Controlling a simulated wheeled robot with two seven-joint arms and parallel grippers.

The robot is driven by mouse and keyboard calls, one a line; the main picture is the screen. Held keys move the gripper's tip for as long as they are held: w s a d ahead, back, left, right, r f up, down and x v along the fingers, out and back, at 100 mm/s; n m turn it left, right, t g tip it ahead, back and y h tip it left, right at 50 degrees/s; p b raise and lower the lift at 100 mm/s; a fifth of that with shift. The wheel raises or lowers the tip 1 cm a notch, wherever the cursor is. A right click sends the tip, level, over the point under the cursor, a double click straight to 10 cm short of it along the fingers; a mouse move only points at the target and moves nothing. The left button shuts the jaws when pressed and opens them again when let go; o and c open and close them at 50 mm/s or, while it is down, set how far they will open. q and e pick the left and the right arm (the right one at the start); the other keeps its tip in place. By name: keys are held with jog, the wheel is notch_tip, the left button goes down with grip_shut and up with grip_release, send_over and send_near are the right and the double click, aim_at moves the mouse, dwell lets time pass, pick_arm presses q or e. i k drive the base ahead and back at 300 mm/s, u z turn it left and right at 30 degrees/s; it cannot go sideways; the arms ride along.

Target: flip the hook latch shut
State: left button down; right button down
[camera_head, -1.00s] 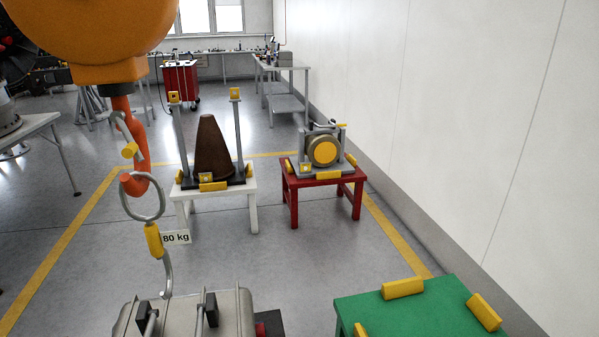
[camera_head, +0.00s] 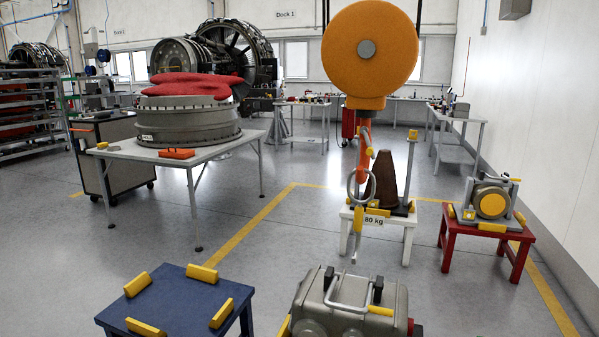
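The orange hoist hook (camera_head: 363,166) hangs under a large round orange hoist body (camera_head: 370,50) right of the middle. A small hook latch with a yellow tab (camera_head: 369,152) shows at the hook; it is too small to tell whether it is open or shut. A metal ring (camera_head: 361,188) hangs at the hook, with a yellow sleeve (camera_head: 361,217) and a thin metal hook below it. An "80 kg" tag (camera_head: 374,220) shows beside the ring. Neither of my grippers is in view.
A grey unit with a bar handle (camera_head: 350,303) stands below the hanging hook. A blue table (camera_head: 180,305) with yellow blocks is at the front left. A white stand with a brown cone (camera_head: 382,183) and a red table (camera_head: 478,232) stand behind. Open floor lies between.

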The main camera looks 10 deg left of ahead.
aim_at(369, 152)
jog(key=z, duration=0.85)
jog(key=i, duration=0.9)
jog(key=u, duration=0.15)
